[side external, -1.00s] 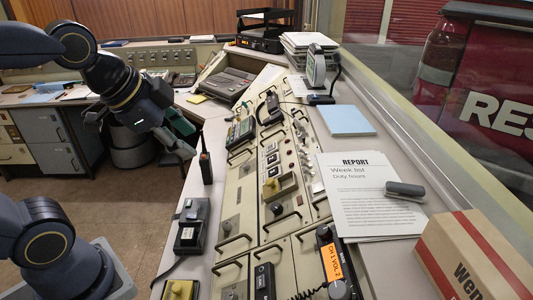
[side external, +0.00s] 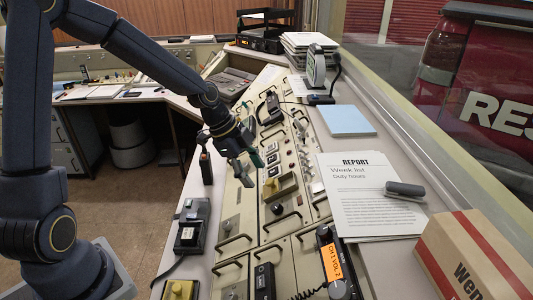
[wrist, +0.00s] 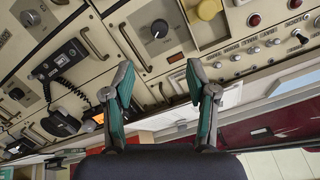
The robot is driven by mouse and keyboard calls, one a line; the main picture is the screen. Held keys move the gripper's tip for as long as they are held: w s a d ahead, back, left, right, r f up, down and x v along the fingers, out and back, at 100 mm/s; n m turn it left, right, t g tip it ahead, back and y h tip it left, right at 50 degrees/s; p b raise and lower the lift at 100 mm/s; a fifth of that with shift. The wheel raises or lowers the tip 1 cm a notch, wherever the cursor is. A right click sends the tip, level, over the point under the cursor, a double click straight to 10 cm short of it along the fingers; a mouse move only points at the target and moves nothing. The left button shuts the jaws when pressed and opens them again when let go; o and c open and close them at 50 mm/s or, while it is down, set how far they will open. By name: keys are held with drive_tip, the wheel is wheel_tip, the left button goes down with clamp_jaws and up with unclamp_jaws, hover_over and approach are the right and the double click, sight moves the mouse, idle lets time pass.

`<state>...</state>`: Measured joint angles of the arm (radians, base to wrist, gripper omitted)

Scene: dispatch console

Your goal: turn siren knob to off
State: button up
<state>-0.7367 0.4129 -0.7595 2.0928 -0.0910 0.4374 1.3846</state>
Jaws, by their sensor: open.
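A large black rotary knob (wrist: 159,28) with a pale pointer mark shows on the beige console panel at the top middle of the wrist view. It seems to be the dark knob (side external: 277,208) just below the yellow button in the side view. A second dark knob (wrist: 30,18) is at the upper left of the wrist view. The labels are too small to read, so I cannot tell which is the siren knob. My gripper (wrist: 158,80) is open and empty, its green-padded fingers wide apart. In the side view my gripper (side external: 248,171) hangs above the panel, beyond the yellow button.
The yellow button (side external: 270,187) and raised bar handles (side external: 286,220) stand close by on the panel. A corded handset (wrist: 68,55) is at the left of the wrist view. A black radio (side external: 206,165) stands at the console's left edge. Report papers (side external: 363,195) lie right.

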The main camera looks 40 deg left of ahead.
sight(275, 206)
drive_tip(key=x, duration=1.3)
drive_tip(key=shift+d+f, duration=0.1)
clamp_jaws()
